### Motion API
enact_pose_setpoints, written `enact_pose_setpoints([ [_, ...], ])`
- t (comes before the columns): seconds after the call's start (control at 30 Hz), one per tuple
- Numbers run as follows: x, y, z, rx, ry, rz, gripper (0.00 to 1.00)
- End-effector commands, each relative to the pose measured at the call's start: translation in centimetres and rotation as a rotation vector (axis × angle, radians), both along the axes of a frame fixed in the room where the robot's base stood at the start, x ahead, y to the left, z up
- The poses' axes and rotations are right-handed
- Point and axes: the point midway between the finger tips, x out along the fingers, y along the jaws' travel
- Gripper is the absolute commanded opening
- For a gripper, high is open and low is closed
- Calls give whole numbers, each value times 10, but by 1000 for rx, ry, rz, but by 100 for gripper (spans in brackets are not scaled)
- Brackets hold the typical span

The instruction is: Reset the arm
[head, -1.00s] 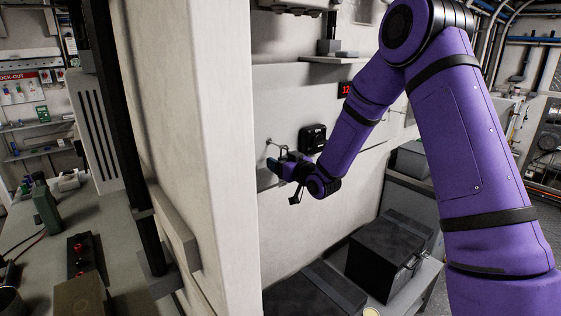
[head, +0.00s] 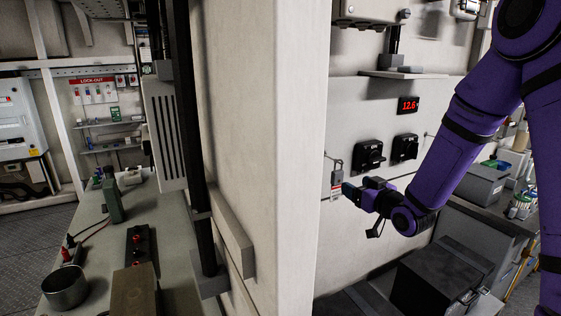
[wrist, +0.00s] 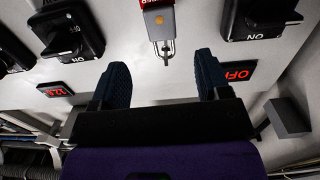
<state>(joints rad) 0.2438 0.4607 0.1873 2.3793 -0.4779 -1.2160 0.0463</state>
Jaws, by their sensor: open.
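My purple arm reaches in from the right of the head view. My gripper (head: 352,190) is near the pale panel, close to a grey padlock (head: 337,178) hanging on it. In the wrist view my gripper (wrist: 165,85) has its two dark blue padded fingers wide apart with nothing between them. The padlock (wrist: 158,22) shows beyond the fingertips, its shackle pointing toward the gap, apart from both fingers. A red label is partly cut off at the top edge there.
Black rotary switches (head: 369,155) and a red display (head: 408,105) are on the panel. A pale pillar (head: 265,130) stands left of my gripper. A dark box (head: 440,280) sits below. A bench with a metal pot (head: 65,288) is at left.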

Motion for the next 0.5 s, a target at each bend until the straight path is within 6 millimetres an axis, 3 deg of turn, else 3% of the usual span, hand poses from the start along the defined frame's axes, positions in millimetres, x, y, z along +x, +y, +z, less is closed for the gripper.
enact_pose_setpoints([
  [0.27, -16, -8, 39, -134, 134, -82, 70],
  [0.5, -45, -20, 71, -218, 267, -171, 70],
])
